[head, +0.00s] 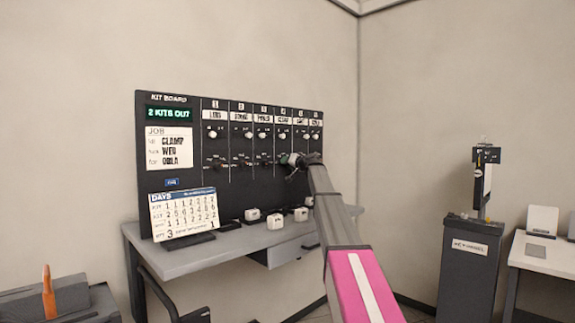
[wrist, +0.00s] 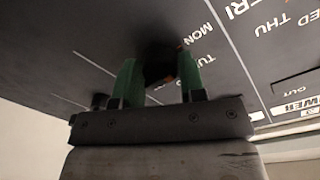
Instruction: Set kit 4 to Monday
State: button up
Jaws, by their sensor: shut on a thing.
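The kit board (head: 225,205) is a black wall panel with numbered columns, each with a white knob above a lower day dial. My gripper (head: 291,160) is at the lower dial of column 4, which it mostly hides in the head view. In the wrist view the green fingers of my gripper (wrist: 160,82) are closed on both sides of a dark dial knob (wrist: 157,66). A small orange mark shows at its right edge, near the MON and TUE lettering. Where its pointer points is not clear.
A day calendar (head: 183,213) stands on the grey desk (head: 222,246) below the board, beside several white blocks (head: 275,221). The neighbouring dial's lettering FRI, THU, WED (wrist: 262,24) is close by on the board. A grey pedestal (head: 468,265) stands at right.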

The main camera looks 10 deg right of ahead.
jog(key=o, duration=0.9)
jog(key=shift+s, duration=0.1)
jog(key=v, duration=1)
jog(key=shift+s+d, duration=0.15)
jog(key=shift+s, duration=0.15)
